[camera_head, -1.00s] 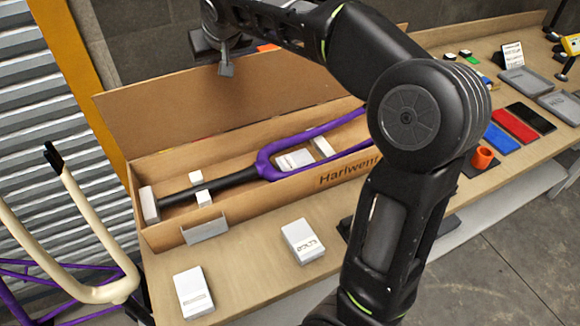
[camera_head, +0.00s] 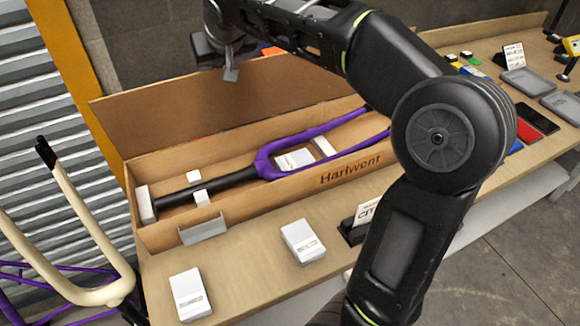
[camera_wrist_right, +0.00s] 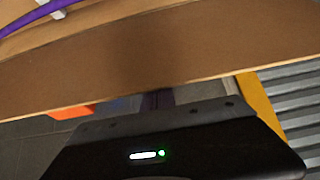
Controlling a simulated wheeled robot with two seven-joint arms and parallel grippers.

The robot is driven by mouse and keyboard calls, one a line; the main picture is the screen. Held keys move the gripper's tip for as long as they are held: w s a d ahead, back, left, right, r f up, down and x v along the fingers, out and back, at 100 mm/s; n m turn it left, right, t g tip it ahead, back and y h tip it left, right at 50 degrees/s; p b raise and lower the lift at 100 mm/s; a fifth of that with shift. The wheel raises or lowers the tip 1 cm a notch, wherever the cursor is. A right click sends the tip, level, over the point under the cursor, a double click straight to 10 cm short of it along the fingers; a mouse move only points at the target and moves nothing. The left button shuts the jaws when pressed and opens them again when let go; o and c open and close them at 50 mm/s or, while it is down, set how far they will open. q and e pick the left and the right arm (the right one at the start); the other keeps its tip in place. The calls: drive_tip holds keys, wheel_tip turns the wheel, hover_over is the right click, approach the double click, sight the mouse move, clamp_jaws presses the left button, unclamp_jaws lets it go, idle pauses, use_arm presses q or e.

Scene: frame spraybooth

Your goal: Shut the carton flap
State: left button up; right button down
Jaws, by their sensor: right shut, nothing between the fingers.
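The open carton (camera_head: 280,195) lies on the bench, marked "Harlwent". Its long brown flap (camera_head: 165,112) stands up along the back side, tilted away. A purple fork (camera_head: 268,166) with a black steerer lies inside among white blocks. My right gripper (camera_head: 231,74) is shut and empty at the flap's upper edge, overlapping it in the head view. In the right wrist view the flap (camera_wrist_right: 150,62) spans the picture, and its edge passes close to the dark gripper fingers (camera_wrist_right: 156,98). I cannot tell whether they touch it. My left gripper is out of view.
White boxes stand on the bench (camera_head: 250,262) before the carton, at the front (camera_head: 187,294) and nearer the middle (camera_head: 302,241). A cream fork (camera_head: 95,290) stands at the left. Grey trays (camera_head: 528,82) are at the right. My right arm covers the carton's right end.

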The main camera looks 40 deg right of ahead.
sight(224, 83)
drive_tip(key=shift+s+a+f+b, duration=0.15)
drive_tip(key=shift+s+b, duration=0.2)
drive_tip(key=shift+s, duration=0.05)
drive_tip(key=shift+s+a+f+b, duration=0.1)
drive_tip(key=shift+s+f+b, duration=0.05)
drive_tip(key=shift+s+b, duration=0.2)
drive_tip(key=shift+s+a, duration=0.1)
drive_tip(key=shift+s, duration=0.3)
drive_tip(key=shift+s+a+f+b, duration=0.25)
drive_tip(key=shift+s+b, duration=0.35)
drive_tip(key=shift+b, duration=0.15)
drive_tip(key=shift+s+a+b, duration=0.15)
drive_tip(key=shift+s+b, duration=0.15)
drive_tip(key=shift+s, duration=0.25)
drive_tip(key=shift+s+f, duration=0.1)
